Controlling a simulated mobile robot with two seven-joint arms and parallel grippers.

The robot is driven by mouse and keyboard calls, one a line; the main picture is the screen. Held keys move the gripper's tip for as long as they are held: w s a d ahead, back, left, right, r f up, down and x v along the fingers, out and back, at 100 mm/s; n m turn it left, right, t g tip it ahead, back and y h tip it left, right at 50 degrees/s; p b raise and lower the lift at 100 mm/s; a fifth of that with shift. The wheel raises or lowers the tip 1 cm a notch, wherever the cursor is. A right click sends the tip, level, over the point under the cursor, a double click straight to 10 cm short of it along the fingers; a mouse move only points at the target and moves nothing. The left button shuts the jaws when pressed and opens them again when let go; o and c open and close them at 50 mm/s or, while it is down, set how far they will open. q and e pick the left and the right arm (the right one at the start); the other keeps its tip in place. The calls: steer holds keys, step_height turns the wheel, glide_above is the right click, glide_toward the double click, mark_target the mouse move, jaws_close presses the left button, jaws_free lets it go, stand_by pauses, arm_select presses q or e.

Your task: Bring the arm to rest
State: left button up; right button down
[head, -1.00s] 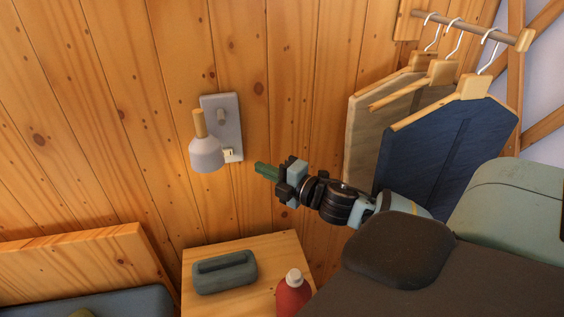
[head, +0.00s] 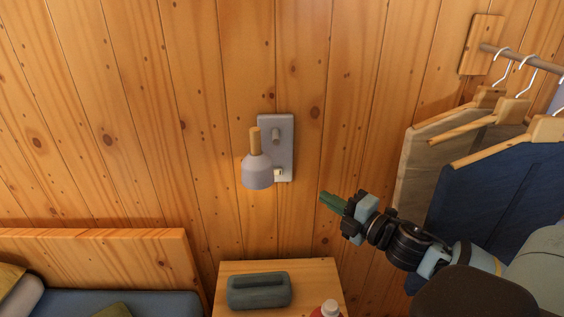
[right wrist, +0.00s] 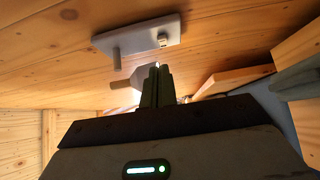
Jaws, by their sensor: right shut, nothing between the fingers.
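My right gripper (head: 332,202) is in front of the wood wall in the head view, to the right of and a little below a wall lamp (head: 257,170). Its green fingers are shut with nothing between them, and it is apart from the lamp. In the right wrist view the shut fingers (right wrist: 156,86) point up toward the lamp's grey wall plate (right wrist: 150,38). The plate also shows in the head view (head: 284,142), with a small lit switch (head: 279,172) at its lower part. My left gripper is in neither view.
A bed with a wooden headboard (head: 90,250) is at the left. Garments (head: 500,190) hang from a rail (head: 520,58) at the right, close to my right arm.

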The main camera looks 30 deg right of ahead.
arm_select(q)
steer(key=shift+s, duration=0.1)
arm_select(e)
steer(key=s+a+f+m+g+h, duration=0.3)
steer(key=s+f+m+g, duration=0.25)
steer(key=s+f, duration=0.4)
steer(key=s+a+f+m+g+h, duration=0.2)
steer(key=s+f+m+g+h, duration=0.15)
steer(key=s+f+m, duration=0.6)
steer(key=s+a+f+m+g+y, duration=0.25)
steer(key=s+a+g, duration=0.3)
steer(key=s, duration=0.45)
steer(key=s+a+f+m+g+y, duration=0.1)
steer(key=s+a+f+g, duration=0.25)
steer(key=s+a, duration=0.45)
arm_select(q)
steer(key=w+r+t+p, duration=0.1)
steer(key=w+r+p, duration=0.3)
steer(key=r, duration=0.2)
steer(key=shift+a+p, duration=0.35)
arm_select(e)
steer(key=w+a+f+t+y, duration=0.1)
steer(key=w+f+t, duration=0.1)
steer(key=w+t, duration=0.5)
steer(key=shift+w+a+f+t+y, duration=0.2)
steer(key=shift+w+f+t+y, duration=0.15)
steer(key=shift+t, duration=0.65)
